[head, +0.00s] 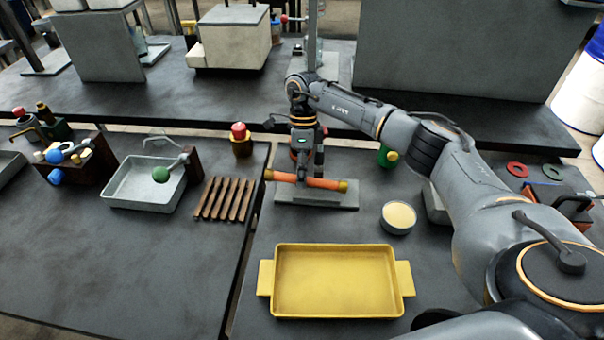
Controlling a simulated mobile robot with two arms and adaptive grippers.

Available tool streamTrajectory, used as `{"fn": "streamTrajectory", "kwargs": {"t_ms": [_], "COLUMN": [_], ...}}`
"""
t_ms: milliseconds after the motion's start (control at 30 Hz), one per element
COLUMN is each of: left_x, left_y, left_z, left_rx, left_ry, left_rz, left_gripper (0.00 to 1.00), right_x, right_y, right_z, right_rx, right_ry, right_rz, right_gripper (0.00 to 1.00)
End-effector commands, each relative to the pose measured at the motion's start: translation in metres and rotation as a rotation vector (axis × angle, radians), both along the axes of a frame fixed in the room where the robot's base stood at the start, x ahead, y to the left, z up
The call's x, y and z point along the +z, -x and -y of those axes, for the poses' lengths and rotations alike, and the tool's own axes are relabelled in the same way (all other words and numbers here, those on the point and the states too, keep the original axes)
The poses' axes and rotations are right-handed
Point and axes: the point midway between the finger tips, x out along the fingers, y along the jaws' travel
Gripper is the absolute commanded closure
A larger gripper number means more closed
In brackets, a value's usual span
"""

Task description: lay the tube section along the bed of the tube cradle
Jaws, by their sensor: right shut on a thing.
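The tube section (325,183) is an orange-red tube with brass-coloured ends, lying roughly level and running left to right. My right gripper (308,173) points down and is shut on the middle of it. The tube is at a flat grey base (340,198), which seems to be the tube cradle. The gripper and tube hide much of the cradle's bed. I cannot tell whether the tube touches the bed or is held just above it. My left gripper is not in view.
A yellow tray (335,282) stands in front, and a bowl of pale yellow contents (398,217) sits right of the cradle. A brown slatted rack (224,198) and a grey tray (145,184) are at left. A red-capped bottle (241,141) stands behind left.

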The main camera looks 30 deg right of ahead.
Motion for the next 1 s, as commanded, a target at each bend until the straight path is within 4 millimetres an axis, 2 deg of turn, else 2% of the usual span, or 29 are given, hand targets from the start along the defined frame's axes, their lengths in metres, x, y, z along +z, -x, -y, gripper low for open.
{"fn": "streamTrajectory", "kwargs": {"t_ms": [67,433,467,500,800,867,1000], "left_x": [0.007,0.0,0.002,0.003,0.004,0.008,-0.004], "left_y": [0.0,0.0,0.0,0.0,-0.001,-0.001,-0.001], "left_z": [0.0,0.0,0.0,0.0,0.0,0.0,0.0], "left_rx": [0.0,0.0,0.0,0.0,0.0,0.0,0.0], "left_ry": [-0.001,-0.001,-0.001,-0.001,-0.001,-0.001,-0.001], "left_rz": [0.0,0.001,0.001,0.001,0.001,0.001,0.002], "left_gripper": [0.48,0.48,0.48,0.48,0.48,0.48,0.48], "right_x": [-0.006,-0.014,-0.012,-0.012,-0.01,-0.006,0.009], "right_y": [0.0,0.0,0.0,0.0,0.0,0.0,-0.007], "right_z": [-0.001,0.0,0.0,0.0,0.0,0.0,0.003], "right_rx": [0.0,0.0,0.001,0.001,-0.001,0.0,-0.001], "right_ry": [-0.002,-0.001,0.0,0.0,-0.001,-0.001,0.0], "right_rz": [-0.001,0.002,0.002,0.002,0.002,0.002,0.006], "right_gripper": [1.0,1.0,0.73,0.7,0.7,0.7,0.7]}}
